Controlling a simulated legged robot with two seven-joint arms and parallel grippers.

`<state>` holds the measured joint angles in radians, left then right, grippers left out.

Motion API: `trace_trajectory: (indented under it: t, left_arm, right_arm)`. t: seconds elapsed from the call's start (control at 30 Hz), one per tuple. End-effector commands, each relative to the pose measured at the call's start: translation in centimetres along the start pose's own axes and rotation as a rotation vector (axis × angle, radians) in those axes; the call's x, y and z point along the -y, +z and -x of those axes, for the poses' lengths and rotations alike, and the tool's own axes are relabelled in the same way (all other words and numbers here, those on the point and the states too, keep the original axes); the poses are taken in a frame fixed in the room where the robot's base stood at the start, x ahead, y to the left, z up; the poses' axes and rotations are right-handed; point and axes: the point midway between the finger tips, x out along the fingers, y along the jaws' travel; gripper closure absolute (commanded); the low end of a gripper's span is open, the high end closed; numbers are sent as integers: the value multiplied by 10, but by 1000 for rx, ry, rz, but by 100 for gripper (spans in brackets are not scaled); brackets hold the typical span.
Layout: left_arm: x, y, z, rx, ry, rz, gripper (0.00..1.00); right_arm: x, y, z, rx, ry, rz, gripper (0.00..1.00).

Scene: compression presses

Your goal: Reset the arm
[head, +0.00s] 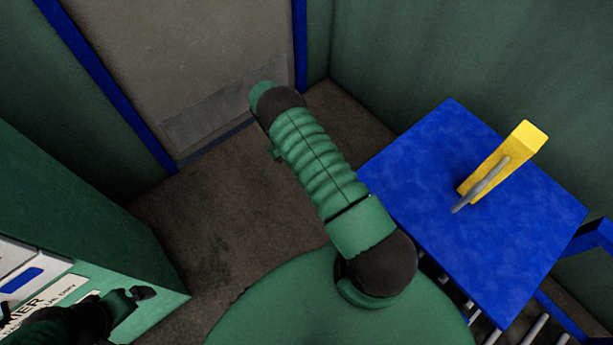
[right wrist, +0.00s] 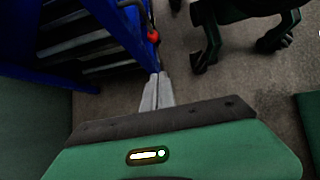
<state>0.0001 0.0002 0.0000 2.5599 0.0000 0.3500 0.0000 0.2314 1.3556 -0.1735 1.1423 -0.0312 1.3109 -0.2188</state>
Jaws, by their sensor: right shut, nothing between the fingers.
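My right gripper shows in the right wrist view (right wrist: 158,76), its pale grey fingers together and nothing held. Its fingertips point toward the floor beside a blue frame (right wrist: 75,25) with grey slats. A red knob (right wrist: 153,36) on a dark rod lies just past the fingertips, apart from them in the picture. My right gripper is not seen in the head view. My left gripper (head: 138,297) is at the lower left of the head view, in front of a labelled green cabinet; its finger opening is unclear. A ribbed green limb of mine crosses the middle.
A blue-topped unit (head: 440,190) stands at the right, with a yellow upright piece (head: 505,160) and a grey bar (head: 480,186) on it. A green cabinet (head: 140,262) is at the lower left. A grey door (head: 185,60) is at the back. Brown floor (head: 210,220) between is clear.

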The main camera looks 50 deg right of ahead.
Motion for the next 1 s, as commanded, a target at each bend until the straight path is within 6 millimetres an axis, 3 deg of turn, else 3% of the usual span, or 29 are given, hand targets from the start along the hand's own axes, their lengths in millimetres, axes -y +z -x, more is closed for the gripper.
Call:
trace_trajectory:
  t: [0.4,0.47,0.57,0.7,0.8,1.0]
  left_arm:
    - [0,0,0,0,0,0,0]
    - [0,0,0,0,0,0,0]
    - [0,0,0,0,0,0,0]
    - [0,0,0,0,0,0,0]
    - [0,0,0,0,0,0,0]
    - [0,0,0,0,0,0,0]
  right_arm:
    - [1,0,2,-4,0,0,100]
    - [4,2,10,-27,1,-1,100]
    - [17,12,40,-120,2,-1,100]
    - [54,45,94,-336,-1,4,100]
    - [84,77,119,-487,-6,18,100]
    - [125,135,137,-715,-19,49,100]
